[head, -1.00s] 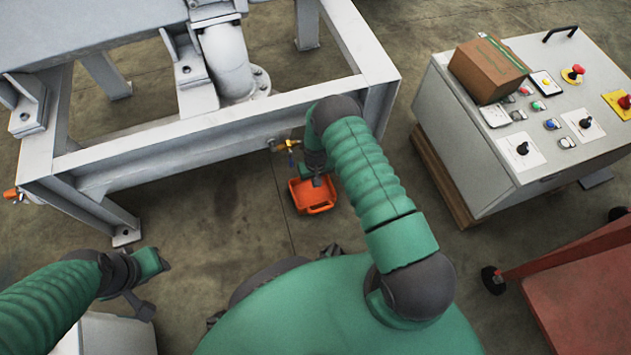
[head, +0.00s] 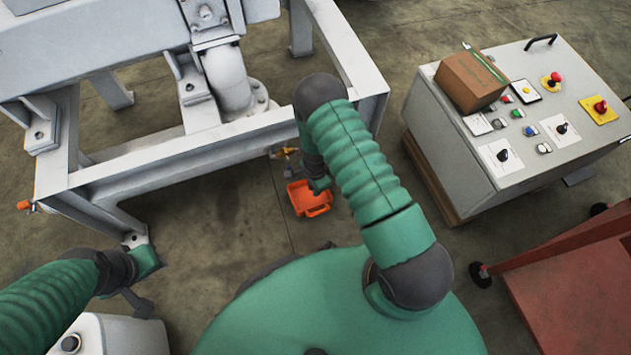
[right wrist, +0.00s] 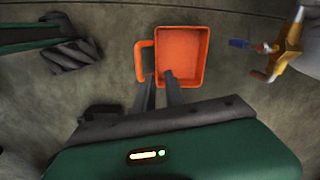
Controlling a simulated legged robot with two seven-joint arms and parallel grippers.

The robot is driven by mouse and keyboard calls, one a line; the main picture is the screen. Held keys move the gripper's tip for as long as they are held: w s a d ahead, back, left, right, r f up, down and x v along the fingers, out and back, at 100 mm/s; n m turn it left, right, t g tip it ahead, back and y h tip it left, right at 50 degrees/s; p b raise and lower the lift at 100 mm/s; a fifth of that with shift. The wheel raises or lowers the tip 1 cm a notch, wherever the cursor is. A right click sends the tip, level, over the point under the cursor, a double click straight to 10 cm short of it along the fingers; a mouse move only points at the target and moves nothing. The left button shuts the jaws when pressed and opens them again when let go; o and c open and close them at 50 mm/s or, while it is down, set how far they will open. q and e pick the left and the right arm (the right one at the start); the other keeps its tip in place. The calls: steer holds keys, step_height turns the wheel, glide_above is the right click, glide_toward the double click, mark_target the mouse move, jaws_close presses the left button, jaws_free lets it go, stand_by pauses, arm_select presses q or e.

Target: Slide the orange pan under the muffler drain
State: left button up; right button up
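The orange pan (head: 306,203) lies on the floor just in front of the white frame. In the right wrist view the pan (right wrist: 181,57) is upright and empty, with its loop handle (right wrist: 142,62) on the left. The brass drain valve (head: 284,153) with a blue lever shows at the frame's lower beam; in the right wrist view the valve (right wrist: 280,52) is right of the pan, apart from it. My right gripper (right wrist: 159,76) has its fingers apart at the pan's near left corner; contact is unclear. My left gripper (head: 139,297) hangs at the lower left, its fingers unclear.
The white frame's beam (head: 185,157) and legs stand behind the pan. A control cabinet (head: 455,150) with a cardboard box (head: 470,82) is at the right, and a red cart (head: 570,290) is at the lower right. Floor left of the pan is clear.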

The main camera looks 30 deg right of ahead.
arm_select(q)
steer(key=shift+r, duration=0.35)
arm_select(e)
steer(key=m, duration=0.1)
steer(key=s+r+m, duration=0.1)
steer(key=shift+d+m, duration=0.1)
steer(key=shift+m, duration=0.2)
